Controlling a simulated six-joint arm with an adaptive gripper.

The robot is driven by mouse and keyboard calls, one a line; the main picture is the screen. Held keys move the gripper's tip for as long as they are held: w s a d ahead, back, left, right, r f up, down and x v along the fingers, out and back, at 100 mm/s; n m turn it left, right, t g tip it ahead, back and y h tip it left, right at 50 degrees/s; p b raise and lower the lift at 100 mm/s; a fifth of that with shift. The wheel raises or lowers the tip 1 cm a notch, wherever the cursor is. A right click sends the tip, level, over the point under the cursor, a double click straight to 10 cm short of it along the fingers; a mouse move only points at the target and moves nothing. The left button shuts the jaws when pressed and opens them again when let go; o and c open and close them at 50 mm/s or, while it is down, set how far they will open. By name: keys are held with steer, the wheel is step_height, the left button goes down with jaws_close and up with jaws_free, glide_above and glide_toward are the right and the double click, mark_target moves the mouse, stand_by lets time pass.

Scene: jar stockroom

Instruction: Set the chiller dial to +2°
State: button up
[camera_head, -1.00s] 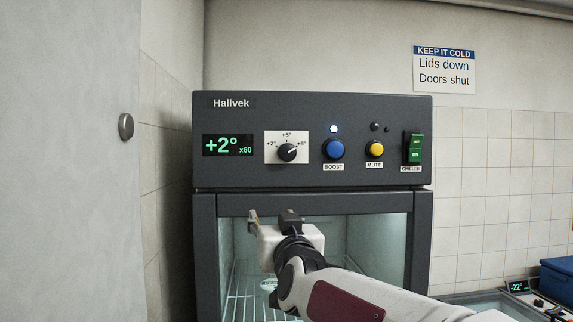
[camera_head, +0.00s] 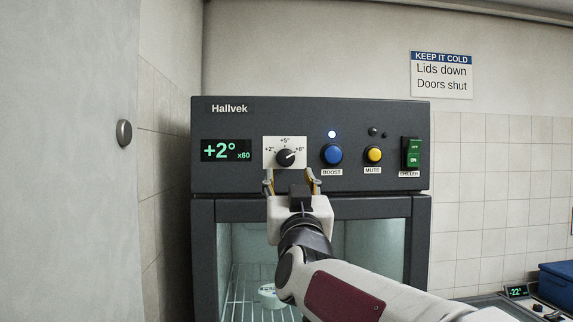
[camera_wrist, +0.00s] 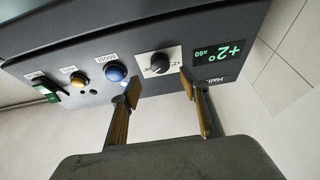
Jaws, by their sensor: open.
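The chiller dial (camera_head: 286,157) is a black round knob on a white plate marked +2°, +5° and +8°. Its pointer mark is turned to the right, toward +8°. The green display (camera_head: 226,151) left of it reads +2° x60. My gripper (camera_head: 291,175) is open and empty, its two fingers just below the dial plate, one toward each side. In the wrist view, upside down, the dial (camera_wrist: 157,63) shows beyond and between the open fingertips (camera_wrist: 158,82). I see no contact with the knob.
Right of the dial are a blue BOOST button (camera_head: 332,154), a yellow MUTE button (camera_head: 374,154) and a green CHILLER switch (camera_head: 413,153). A glass-fronted cabinet (camera_head: 423,240) lies below. A grey wall or door with a knob (camera_head: 124,133) stands at left.

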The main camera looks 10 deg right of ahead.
mark_target(286, 161)
steer(key=shift+x, duration=3.75)
steer(key=shift+c, duration=0.5)
steer(key=c, duration=1)
